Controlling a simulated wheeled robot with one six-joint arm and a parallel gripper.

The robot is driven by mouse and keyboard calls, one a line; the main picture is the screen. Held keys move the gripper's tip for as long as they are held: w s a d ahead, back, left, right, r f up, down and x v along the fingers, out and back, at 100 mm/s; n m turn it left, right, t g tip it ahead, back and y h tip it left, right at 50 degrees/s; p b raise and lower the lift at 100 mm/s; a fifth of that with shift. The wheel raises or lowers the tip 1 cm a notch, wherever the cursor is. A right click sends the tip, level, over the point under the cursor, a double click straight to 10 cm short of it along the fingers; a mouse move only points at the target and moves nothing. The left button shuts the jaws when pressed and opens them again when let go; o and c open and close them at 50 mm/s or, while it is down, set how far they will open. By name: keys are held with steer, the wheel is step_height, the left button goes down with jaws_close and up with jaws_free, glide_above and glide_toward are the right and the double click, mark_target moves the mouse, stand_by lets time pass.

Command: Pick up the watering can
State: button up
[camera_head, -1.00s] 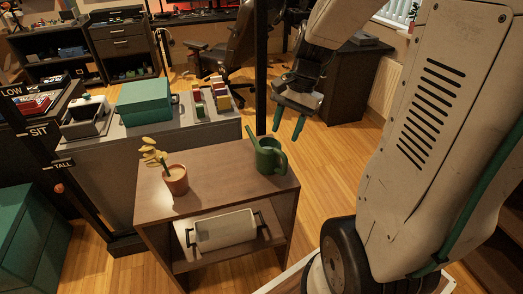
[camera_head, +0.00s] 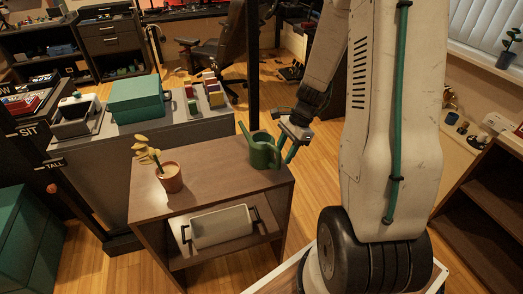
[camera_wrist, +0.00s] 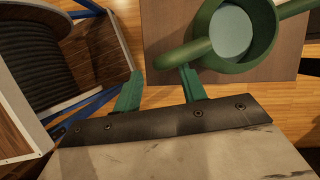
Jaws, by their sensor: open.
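The green watering can (camera_head: 262,152) stands upright on the right end of the brown wooden cart (camera_head: 215,168). Its spout points to the upper left and its handle faces right, towards my gripper. My gripper (camera_head: 287,149) is open and empty, right beside the handle at the cart's right edge. In the wrist view, the can (camera_wrist: 268,38) is at the top right, with its handle reaching left to just beyond my gripper's green fingertips (camera_wrist: 160,76). The right fingertip is close to the handle; whether they touch is unclear.
A potted plant (camera_head: 170,178) stands on the cart's left part. A grey counter (camera_head: 90,165) with a green box (camera_head: 137,100) stands behind. In the wrist view, a black ribbed wheel (camera_wrist: 40,50) is at left.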

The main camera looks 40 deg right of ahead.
mark_target(278, 170)
steer(key=x, duration=0.4)
steer(key=shift+w+a+f, duration=0.15)
steer(key=shift+a+f, duration=0.1)
steer(key=shift+f, duration=0.1)
jaws_close()
steer(key=shift+r, duration=0.15)
